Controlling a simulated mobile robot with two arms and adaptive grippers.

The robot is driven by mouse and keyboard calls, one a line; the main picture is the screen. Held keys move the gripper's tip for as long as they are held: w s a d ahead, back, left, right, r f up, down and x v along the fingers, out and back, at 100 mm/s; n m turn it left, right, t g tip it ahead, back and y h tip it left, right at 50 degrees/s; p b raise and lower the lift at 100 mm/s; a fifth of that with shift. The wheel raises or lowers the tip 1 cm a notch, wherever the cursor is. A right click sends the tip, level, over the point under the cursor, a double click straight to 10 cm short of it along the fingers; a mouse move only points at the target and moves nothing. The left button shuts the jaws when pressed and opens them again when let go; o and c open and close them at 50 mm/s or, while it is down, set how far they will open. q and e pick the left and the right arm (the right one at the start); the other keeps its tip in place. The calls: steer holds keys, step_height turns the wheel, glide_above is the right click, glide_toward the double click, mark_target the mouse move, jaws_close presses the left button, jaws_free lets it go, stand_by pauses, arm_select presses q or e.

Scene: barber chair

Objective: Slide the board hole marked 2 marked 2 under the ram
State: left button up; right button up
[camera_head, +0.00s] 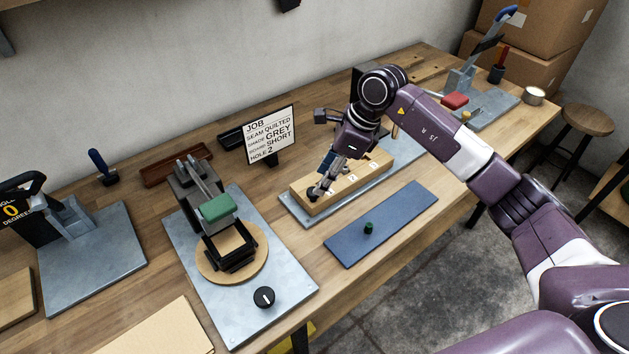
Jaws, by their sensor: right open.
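The wooden board (345,188) lies on a grey metal plate (300,218) in the middle of the bench. White number tags stand on its front, with 2 in the middle. My right gripper (318,188) points down at the board's left end, fingers open, over a dark knob-like part there. I cannot tell whether it touches. My right arm covers much of the area behind the board, and I cannot make out the ram clearly. My left gripper is not in view.
A job sign (269,135) reading hole 2 stands behind. A green-padded fixture (216,207) stands left. A lever press (462,80) stands at the far right.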

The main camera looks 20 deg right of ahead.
steer(key=p+x, duration=0.1)
steer(key=x, duration=0.2)
steer(key=shift+a+f, duration=0.3)
steer(key=shift+w+a+f, duration=0.1)
steer(key=shift+w+f, duration=0.05)
steer(key=shift+f, duration=0.4)
steer(key=shift+c, duration=0.2)
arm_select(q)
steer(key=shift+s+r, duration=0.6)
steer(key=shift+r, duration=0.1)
arm_select(e)
jaws_close()
steer(key=shift+w, duration=0.1)
